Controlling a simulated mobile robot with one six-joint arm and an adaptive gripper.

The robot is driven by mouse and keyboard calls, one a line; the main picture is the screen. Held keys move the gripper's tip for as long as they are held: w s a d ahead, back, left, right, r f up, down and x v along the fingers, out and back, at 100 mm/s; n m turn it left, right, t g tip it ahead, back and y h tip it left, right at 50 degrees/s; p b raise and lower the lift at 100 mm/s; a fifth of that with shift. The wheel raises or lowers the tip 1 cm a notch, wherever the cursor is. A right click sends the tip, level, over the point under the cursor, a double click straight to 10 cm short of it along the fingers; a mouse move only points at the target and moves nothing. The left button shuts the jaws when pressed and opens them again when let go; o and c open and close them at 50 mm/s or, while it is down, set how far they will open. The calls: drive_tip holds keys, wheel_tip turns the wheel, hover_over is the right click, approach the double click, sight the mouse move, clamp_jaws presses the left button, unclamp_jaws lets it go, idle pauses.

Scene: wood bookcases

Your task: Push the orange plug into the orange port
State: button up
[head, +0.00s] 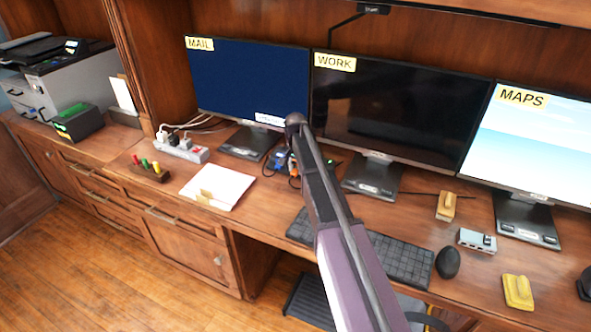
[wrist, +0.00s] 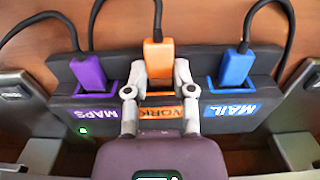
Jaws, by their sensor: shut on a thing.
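The orange plug (wrist: 158,58) is between the two fingers of my gripper (wrist: 157,82) in the wrist view, with its black cord running up from its top. My gripper is shut on it. The orange port (wrist: 160,88) is on the black box (wrist: 262,92), above the orange WORK label (wrist: 162,111). The plug stands at this port. The fingers hide part of the port, so I cannot tell how deep the plug sits. In the head view my arm covers most of the box, and my gripper is hidden.
A purple plug (wrist: 88,72) stands at the MAPS port on the left and a blue plug (wrist: 236,67) at the MAIL port on the right. Both are close beside my fingers. Monitor stands flank the box. A keyboard (head: 405,259) lies in front on the desk.

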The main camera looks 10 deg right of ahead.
drive_tip(key=shift+w+d, duration=0.4)
drive_tip(key=shift+w, duration=0.15)
drive_tip(key=o, duration=1)
drive_tip(key=shift+s+a, duration=0.15)
drive_tip(key=shift+s+a, duration=0.8)
drive_tip(key=shift+s, duration=0.35)
drive_tip(key=shift+s+a, duration=0.85)
drive_tip(key=shift+s, duration=0.3)
drive_tip(key=shift+s+a, duration=0.8)
drive_tip(key=shift+s, duration=0.35)
drive_tip(key=s+d+r+n+p, duration=0.2)
drive_tip(key=s+r+p, duration=0.3)
drive_tip(key=s, duration=0.7)
drive_tip(key=s+d+r+n+p, duration=0.2)
drive_tip(key=s+r+n+p, duration=0.3)
drive_tip(key=s, duration=0.7)
drive_tip(key=shift+s+r+p, duration=0.15)
drive_tip(key=shift+r+p, duration=0.5)
